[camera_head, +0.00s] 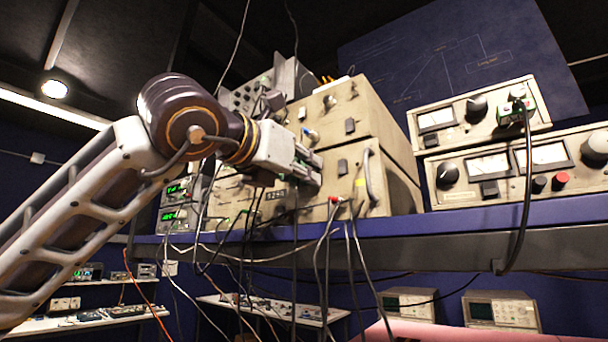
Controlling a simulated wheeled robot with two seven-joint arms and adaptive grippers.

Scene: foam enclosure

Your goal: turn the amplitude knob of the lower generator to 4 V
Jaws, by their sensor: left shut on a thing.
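Two beige generators stand stacked on the blue shelf. The upper generator (365,118) shows a knob and a switch on its front. The lower generator (349,192) has a handle at its right side, a small switch and red plugs low on its front. My left gripper (312,169) reaches in from the left and is shut at the lower generator's front panel. The amplitude knob is hidden behind the fingers, so its setting cannot be read. My right gripper is not in view.
The blue shelf (470,221) runs along below the generators. Several dark cables hang from the front plugs past the shelf edge. At the right stand two stacked meter units (517,186). Green-lit displays (174,214) sit left of the generators, partly behind my arm.

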